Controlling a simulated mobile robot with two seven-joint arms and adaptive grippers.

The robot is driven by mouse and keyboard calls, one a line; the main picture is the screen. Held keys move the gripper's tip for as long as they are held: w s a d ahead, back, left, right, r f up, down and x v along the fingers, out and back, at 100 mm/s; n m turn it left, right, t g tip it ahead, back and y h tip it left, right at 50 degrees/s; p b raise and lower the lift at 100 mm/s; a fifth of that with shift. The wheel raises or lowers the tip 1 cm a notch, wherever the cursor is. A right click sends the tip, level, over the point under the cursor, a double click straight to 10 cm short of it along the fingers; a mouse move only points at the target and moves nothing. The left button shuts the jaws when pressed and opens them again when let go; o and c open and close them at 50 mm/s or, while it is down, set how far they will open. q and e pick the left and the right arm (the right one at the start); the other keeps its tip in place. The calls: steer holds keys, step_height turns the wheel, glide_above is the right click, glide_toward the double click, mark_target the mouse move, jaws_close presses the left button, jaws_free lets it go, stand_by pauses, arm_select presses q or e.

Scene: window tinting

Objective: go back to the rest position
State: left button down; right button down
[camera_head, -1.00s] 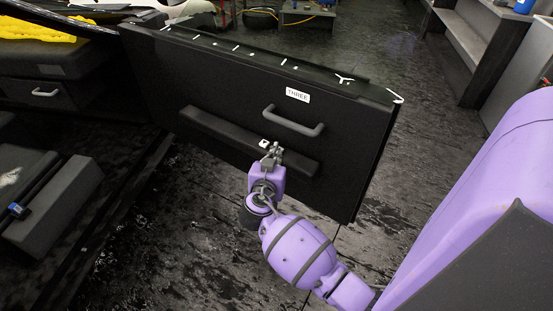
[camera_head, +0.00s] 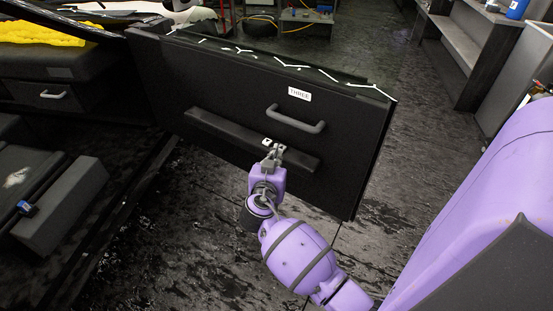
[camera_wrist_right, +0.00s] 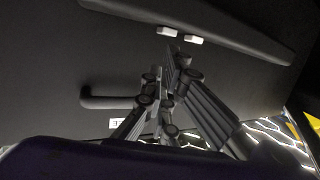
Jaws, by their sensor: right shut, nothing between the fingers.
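My right gripper (camera_head: 273,154) is shut and empty in the head view, in front of the open black car door (camera_head: 350,150). The grey door handle (camera_head: 297,119) and the white label "THREE" (camera_head: 299,94) are above the gripper. My left gripper is not in view.
A car interior with a seat (camera_head: 45,75) and a yellow cloth (camera_head: 45,32) is at the left. Grey shelves (camera_head: 460,50) stand at the back right. A cart with yellow cables (camera_head: 305,18) is at the back. Dark floor lies open behind the door.

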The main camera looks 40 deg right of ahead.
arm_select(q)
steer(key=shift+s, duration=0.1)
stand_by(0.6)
